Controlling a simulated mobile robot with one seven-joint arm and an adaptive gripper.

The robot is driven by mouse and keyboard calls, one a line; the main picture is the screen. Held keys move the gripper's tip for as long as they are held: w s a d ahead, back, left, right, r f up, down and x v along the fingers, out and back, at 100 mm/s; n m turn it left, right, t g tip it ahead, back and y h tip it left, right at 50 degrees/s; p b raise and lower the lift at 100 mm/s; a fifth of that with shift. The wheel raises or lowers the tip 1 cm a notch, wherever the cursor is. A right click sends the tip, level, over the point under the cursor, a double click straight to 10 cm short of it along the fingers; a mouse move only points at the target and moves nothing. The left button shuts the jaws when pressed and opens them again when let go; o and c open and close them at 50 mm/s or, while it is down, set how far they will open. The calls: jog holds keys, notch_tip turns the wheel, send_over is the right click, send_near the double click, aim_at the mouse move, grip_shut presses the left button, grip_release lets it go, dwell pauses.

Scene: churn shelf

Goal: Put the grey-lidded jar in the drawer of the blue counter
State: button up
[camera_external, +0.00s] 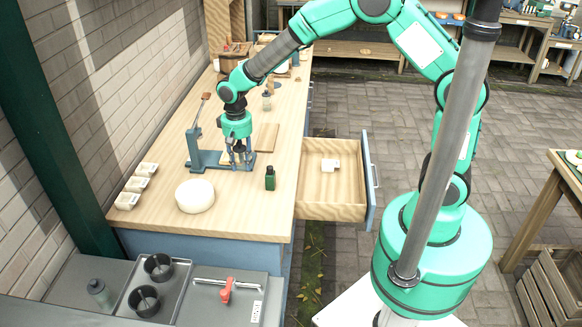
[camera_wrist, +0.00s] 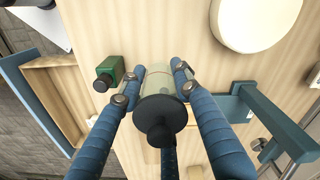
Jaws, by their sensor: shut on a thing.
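In the wrist view, the jar (camera_wrist: 158,78) has a pale greenish body and a dark grey lid with a round knob. My gripper (camera_wrist: 155,82) has its blue fingers on both sides of the jar and is shut on it. In the external view my gripper (camera_external: 239,155) points down over the counter, beside the blue press; the jar is mostly hidden there. The drawer (camera_external: 318,205) of the blue counter (camera_external: 190,250) is pulled out to the right of my gripper, with a small white block inside. The drawer's edge also shows at left in the wrist view (camera_wrist: 45,62).
A small dark green bottle (camera_external: 270,180) stands between my gripper and the drawer. The blue press (camera_external: 203,160) is just left of my gripper. Small white tubs (camera_external: 135,184) line the wall side.

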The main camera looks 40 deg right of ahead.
aim_at(240, 148)
notch_tip(240, 148, up, 4)
jog(key=shift+r, duration=0.15)
jog(key=shift+d+r, duration=0.15)
jog(key=shift+r, duration=0.15)
jog(key=s+d+n+b, duration=0.1)
jog(key=s+d, duration=0.2)
jog(key=d, duration=1.5)
jog(key=s+d+n+b, duration=0.1)
jog(key=s+d, duration=0.3)
jog(key=d, duration=1.4)
notch_tip(240, 148, down, 22)
jog(key=shift+w, duration=0.3)
jog(key=shift+f, duration=0.1)
jog(key=shift+f+b, duration=0.9)
jog(key=shift+f, duration=2.2)
